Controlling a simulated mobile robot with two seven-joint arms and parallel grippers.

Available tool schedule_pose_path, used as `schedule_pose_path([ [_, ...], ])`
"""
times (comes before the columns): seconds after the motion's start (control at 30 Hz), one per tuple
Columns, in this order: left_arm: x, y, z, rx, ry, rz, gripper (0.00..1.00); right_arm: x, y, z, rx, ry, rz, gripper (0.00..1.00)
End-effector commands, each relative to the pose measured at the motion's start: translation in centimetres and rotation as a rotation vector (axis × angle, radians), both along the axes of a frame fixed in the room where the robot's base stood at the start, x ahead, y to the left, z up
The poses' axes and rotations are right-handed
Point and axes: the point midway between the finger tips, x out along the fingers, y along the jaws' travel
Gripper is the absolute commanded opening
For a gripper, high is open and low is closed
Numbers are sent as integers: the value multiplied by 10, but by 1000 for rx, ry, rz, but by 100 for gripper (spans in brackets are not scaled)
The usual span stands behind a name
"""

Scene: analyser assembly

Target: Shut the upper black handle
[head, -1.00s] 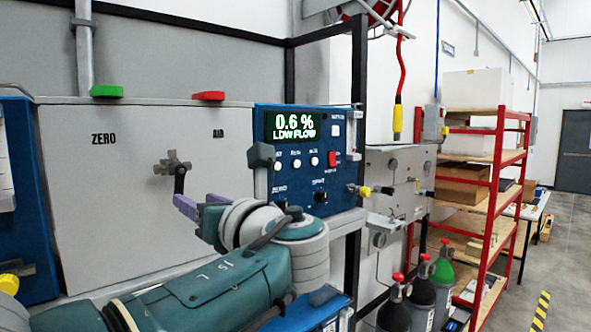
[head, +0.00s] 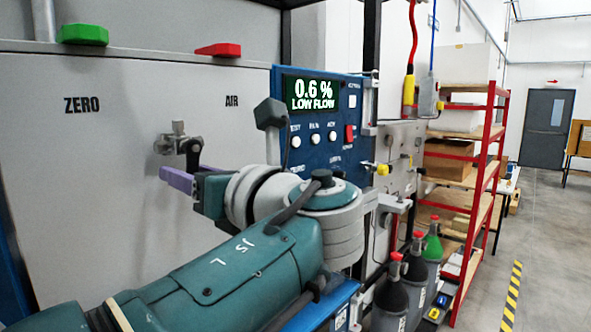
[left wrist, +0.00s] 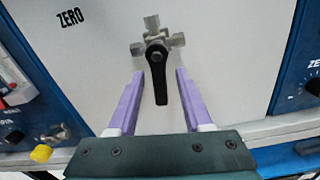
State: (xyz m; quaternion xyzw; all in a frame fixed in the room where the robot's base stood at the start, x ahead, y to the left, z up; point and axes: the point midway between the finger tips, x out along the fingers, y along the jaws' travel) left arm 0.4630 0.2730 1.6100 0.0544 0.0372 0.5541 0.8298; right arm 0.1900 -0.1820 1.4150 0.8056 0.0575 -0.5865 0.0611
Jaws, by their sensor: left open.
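The black handle (left wrist: 160,80) sits on a silver valve fitting (left wrist: 152,40) on the light grey panel, between the ZERO and AIR labels. In the left wrist view it hangs down from the fitting. In the head view the handle (head: 192,152) also points down, its lower end close to my gripper's fingers. My left gripper (head: 178,180) is open, its purple fingers one on each side of the handle, with a visible gap on both sides in the left wrist view. Whether the fingers reach its depth is hard to tell. My right gripper is not in view.
A green block (head: 82,34) and a red block (head: 219,49) sit on the panel's top edge. A blue analyser (head: 345,95) reading 0.6 % LOW FLOW stands just right of the panel. Gas bottles (head: 420,265) and a red shelf (head: 480,180) stand farther right.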

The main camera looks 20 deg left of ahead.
Motion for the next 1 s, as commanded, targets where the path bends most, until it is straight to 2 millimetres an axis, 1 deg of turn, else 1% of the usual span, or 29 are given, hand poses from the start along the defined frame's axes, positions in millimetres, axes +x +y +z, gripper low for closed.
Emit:
schedule_pose_path([
  [0.13,0,0,0,0,0,0,50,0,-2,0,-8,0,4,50],
  [0.57,0,0,0,0,0,0,2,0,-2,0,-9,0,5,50],
  [0.6,0,0,0,0,0,0,0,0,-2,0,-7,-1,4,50],
  [0.93,0,1,0,0,0,1,0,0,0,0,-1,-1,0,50],
  [1.0,1,0,-2,-7,-17,1,0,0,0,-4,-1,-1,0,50],
])
